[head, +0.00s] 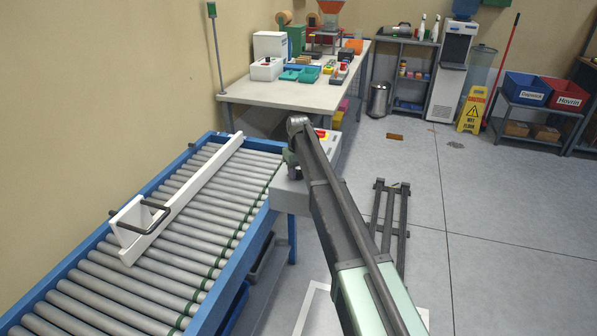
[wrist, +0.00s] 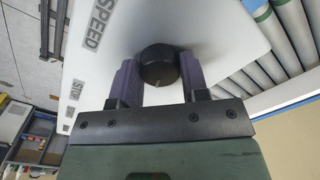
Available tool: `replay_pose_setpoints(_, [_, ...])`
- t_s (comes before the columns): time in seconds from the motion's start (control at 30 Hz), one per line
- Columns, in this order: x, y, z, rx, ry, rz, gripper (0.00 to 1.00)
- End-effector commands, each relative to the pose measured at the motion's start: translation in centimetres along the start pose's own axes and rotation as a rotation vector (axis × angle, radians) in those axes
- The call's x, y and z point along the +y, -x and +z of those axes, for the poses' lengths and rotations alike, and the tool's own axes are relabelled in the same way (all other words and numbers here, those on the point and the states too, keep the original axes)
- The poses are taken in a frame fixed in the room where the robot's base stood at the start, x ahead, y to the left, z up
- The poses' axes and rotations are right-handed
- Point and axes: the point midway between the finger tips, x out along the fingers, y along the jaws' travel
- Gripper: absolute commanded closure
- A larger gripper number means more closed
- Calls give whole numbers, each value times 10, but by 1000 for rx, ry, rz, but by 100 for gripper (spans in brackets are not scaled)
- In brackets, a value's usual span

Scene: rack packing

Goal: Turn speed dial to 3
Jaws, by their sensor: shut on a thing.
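The speed dial (wrist: 158,66) is a round black knob with a small pale pointer mark on the pale control panel (wrist: 205,22) in the wrist view. A "SPEED" label (wrist: 96,28) is printed on the panel beside it. My gripper (wrist: 157,76) has its two purple fingers on either side of the dial, shut on it. In the head view, the grey control box (head: 291,196) stands at the conveyor's right edge, and my arm hides the dial. Any numbers around the dial are not readable.
The roller conveyor (head: 185,232) with a blue frame runs beside the box, with a white fence and black handles (head: 140,218) on it. A worktable (head: 290,94) stands behind. Smaller "STOP" lettering (wrist: 72,90) is on the panel.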

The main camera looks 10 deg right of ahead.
Motion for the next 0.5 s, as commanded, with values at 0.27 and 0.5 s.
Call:
replay_pose_setpoints(0.27, [0, 0, 0, 0, -211, 0, 82])
replay_pose_setpoints(0.5, [0, 0, 0, 0, -438, 0, 82])
